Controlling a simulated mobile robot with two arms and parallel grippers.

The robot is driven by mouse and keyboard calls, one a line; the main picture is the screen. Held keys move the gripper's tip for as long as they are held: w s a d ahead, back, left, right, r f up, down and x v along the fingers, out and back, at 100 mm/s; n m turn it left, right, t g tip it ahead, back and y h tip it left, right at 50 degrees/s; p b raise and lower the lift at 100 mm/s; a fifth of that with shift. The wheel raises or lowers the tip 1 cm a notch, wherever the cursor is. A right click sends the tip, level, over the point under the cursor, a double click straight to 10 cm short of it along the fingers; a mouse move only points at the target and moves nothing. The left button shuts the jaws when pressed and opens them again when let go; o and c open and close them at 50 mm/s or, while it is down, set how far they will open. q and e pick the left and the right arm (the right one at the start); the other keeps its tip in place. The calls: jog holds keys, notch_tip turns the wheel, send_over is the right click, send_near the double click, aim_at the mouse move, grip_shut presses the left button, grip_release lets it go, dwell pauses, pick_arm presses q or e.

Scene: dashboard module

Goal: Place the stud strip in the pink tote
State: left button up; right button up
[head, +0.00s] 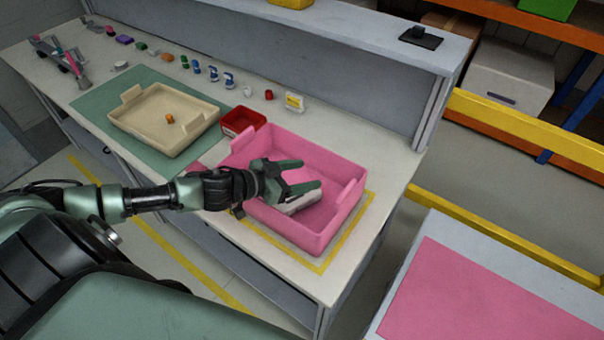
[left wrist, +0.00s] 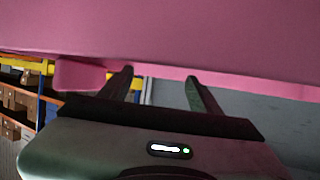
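The pink tote (head: 345,217) stands on the near right end of the workbench. My left gripper (head: 312,173) is over the tote's inside, its two dark green fingers spread apart. A pale grey-white piece (head: 302,203) lies in the tote below the fingers, partly hidden by them; I cannot tell whether it is the stud strip. In the left wrist view the left gripper (left wrist: 160,76) shows its fingers apart with nothing between them, and the pink tote's wall (left wrist: 160,35) fills the top. My right gripper is out of view.
A small red bin (head: 243,121) sits beside the tote. A cream tray (head: 150,145) holding a small orange piece (head: 169,118) rests on a green mat (head: 92,105). Several small parts line the bench's back.

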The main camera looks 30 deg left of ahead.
pick_arm(q)
jog(key=shift+r, duration=0.65)
jog(key=shift+s+a+f, duration=0.1)
jog(key=shift+s+a, duration=0.1)
jog(key=shift+s, duration=0.05)
jog(key=p+v, duration=0.1)
jog(key=v, duration=1)
jog(key=shift+s+r+p, duration=0.15)
jog(key=shift+r+p, duration=0.05)
jog(key=shift+p, duration=0.15)
jog(key=shift+a, duration=0.1)
